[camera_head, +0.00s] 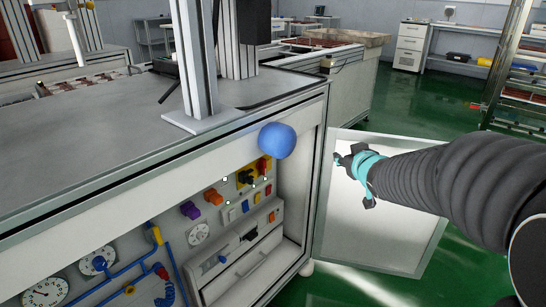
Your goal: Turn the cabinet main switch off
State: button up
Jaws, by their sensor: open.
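The cabinet (130,207) stands under the grey work surface, and its control panel faces me. A black rotary switch on a yellow plate (247,177) sits in the upper right of the panel, with a red part (264,164) beside it. It looks like the main switch; its handle position is too small to tell. My gripper (343,163) is open and empty, right of the panel and apart from it. It appears in front of the open white cabinet door (395,222).
A rounded blue object (277,140) shows at the cabinet's upper front edge, above the switch. Orange and purple connectors (190,210), gauges (45,292) and blue pipes (120,267) lie left of the switch. Green floor (455,105) is clear behind the door.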

jog(key=w+a+f+n+y+b, duration=0.1)
jog(key=w+a+f+n+y, duration=0.2)
jog(key=w+a+f+y, duration=0.35)
jog(key=n+g+y, duration=0.3)
jog(key=y, duration=0.3)
send_near(265, 163)
jog(key=x, duration=0.8)
jog(key=shift+w+a+f+b, duration=0.1)
jog(key=shift+w+a+b, duration=0.2)
jog(key=shift+b, duration=0.05)
grip_shut()
